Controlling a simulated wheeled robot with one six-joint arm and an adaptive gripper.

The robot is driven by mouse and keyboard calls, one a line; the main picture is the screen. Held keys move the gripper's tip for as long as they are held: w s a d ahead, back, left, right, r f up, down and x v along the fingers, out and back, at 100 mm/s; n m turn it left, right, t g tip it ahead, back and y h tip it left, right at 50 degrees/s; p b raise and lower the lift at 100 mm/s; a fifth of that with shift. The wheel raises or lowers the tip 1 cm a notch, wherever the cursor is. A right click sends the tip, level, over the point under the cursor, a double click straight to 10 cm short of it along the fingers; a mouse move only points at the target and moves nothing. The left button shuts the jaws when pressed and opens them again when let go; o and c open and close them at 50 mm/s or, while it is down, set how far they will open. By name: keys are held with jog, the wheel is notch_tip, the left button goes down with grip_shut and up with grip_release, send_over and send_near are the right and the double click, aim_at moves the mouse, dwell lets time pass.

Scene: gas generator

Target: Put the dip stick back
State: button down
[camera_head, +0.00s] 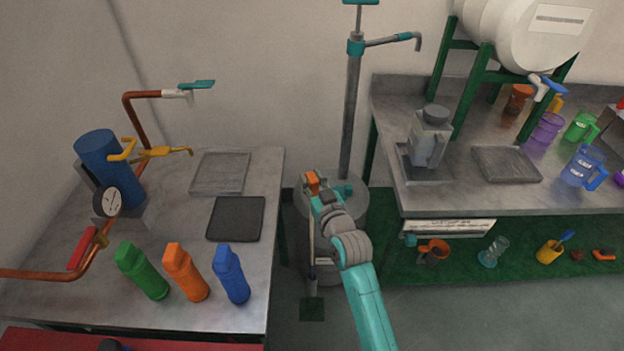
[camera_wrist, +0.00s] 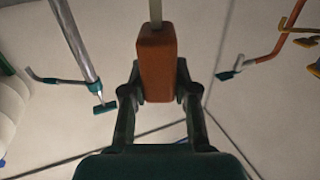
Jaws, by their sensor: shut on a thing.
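The dip stick has an orange handle (camera_head: 312,180) and a thin pale rod (camera_head: 311,235). My gripper (camera_head: 318,190) is shut on the handle, above the front left part of the grey drum in the head view. The rod hangs roughly upright down the drum's left front. A slim grey stand (camera_head: 312,286) on a dark green square foot (camera_head: 312,310) is on the floor below it. Whether the rod tip is inside the stand or only in front of it I cannot tell. In the wrist view the handle (camera_wrist: 156,62) sits between the fingers, and its rod leaves the top edge.
The grey drum (camera_head: 345,268) carries a tall hand pump (camera_head: 350,110). The left bench (camera_head: 215,306) bears green, orange and blue bottles and two trays. The right bench (camera_head: 470,198) bears a grey canister (camera_head: 428,137). The gap between the benches is narrow.

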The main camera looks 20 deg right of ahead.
jog(key=c, duration=0.9)
grip_release()
jog(key=shift+f, duration=0.15)
jog(key=shift+s, duration=0.1)
jog(key=s, duration=1.1)
jog(key=shift+s+d+r, duration=0.2)
jog(key=shift+s+d, duration=0.2)
jog(key=shift+s+f, duration=0.1)
